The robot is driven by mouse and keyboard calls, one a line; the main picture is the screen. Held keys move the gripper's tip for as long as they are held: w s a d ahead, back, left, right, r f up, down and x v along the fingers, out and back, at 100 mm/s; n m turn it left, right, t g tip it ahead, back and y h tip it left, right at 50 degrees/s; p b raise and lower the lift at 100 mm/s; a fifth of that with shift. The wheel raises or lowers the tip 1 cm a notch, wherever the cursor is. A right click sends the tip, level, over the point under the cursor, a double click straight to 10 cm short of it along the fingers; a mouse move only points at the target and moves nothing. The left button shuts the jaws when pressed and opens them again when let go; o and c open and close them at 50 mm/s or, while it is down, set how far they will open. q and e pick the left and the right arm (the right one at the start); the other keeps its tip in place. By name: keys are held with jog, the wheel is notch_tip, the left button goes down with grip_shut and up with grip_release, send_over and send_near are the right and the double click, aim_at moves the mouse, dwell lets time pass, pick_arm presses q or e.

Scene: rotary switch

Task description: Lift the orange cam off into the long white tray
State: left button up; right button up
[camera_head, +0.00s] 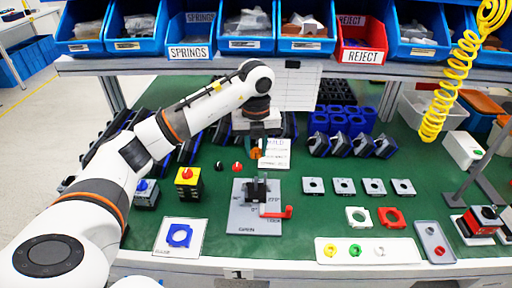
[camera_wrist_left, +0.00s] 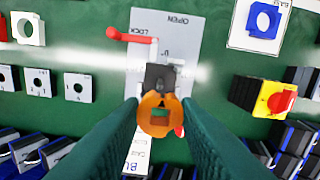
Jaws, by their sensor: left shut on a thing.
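The orange cam (camera_wrist_left: 158,113) is a flat disc with a square hole, gripped between the green fingertips of my left gripper (camera_wrist_left: 160,118) in the wrist view. In the head view my left gripper (camera_head: 257,135) points down, with the orange cam (camera_head: 256,153) partly showing at its tips, apart from the black switch block (camera_head: 257,190). That block stands on a grey plate (camera_head: 240,215) with a red lever (camera_head: 285,212). The long white tray (camera_head: 318,252) lies at the front right, holding a yellow, a green and a white ring. My right gripper is not in view.
A blue ring on a white card (camera_head: 166,247) lies front left, near a yellow box with a red knob (camera_head: 188,176). White and red rings (camera_head: 391,218) lie behind the tray. Several grey plates (camera_head: 344,186) sit behind them. Green mat between plate and tray is clear.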

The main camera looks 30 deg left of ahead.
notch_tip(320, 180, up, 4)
jog(key=p, duration=0.3)
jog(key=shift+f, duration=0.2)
dwell(0.5)
